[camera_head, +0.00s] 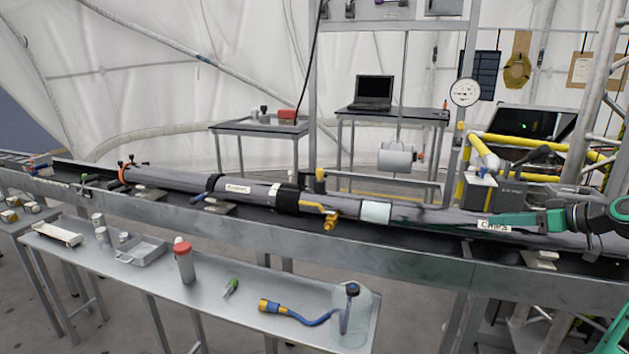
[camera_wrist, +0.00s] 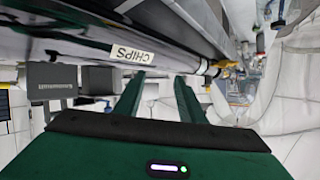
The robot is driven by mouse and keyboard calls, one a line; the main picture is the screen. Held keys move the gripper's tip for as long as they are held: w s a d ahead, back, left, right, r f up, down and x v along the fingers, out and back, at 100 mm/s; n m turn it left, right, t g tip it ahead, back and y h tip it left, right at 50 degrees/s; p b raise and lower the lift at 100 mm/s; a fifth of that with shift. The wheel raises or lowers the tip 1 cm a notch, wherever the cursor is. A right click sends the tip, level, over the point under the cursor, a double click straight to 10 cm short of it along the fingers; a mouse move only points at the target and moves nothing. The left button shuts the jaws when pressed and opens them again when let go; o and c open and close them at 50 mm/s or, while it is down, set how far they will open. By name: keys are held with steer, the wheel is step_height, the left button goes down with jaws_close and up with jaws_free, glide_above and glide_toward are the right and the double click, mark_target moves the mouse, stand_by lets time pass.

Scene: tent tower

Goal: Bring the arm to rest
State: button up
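My gripper (camera_head: 492,219) shows green at the right of the head view, pointing left along the long grey tube (camera_head: 420,213). In the wrist view its two green fingers (camera_wrist: 158,80) stand apart with nothing held between them. Whether the gripper touches the tube cannot be told.
A front bench (camera_head: 185,300) holds a red-capped bottle (camera_head: 184,262), a grey tray (camera_head: 142,250) and a clear jar (camera_head: 352,318) with a blue-yellow tool (camera_head: 300,315). Behind the tube are a grey box (camera_head: 495,197), yellow rails (camera_head: 530,145) and a laptop (camera_head: 373,92).

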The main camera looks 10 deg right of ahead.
steer(key=s+a+f+m+g+h, duration=0.1)
steer(key=s+a+f+g, duration=0.25)
steer(key=a, duration=0.35)
steer(key=s+a+f+m+g+h, duration=0.15)
steer(key=a+g, duration=0.25)
steer(key=a, duration=0.4)
steer(key=s+a+m+g+h, duration=0.1)
steer(key=s+a+m+g, duration=0.1)
steer(key=s, duration=1)
steer(key=s+a+f+m+g+h, duration=0.1)
steer(key=s+a+m+g, duration=0.1)
steer(key=s+a+m, duration=0.2)
steer(key=s+a, duration=0.3)
steer(key=s, duration=0.4)
steer(key=shift+s+g, duration=0.35)
steer(key=shift+c, duration=0.6)
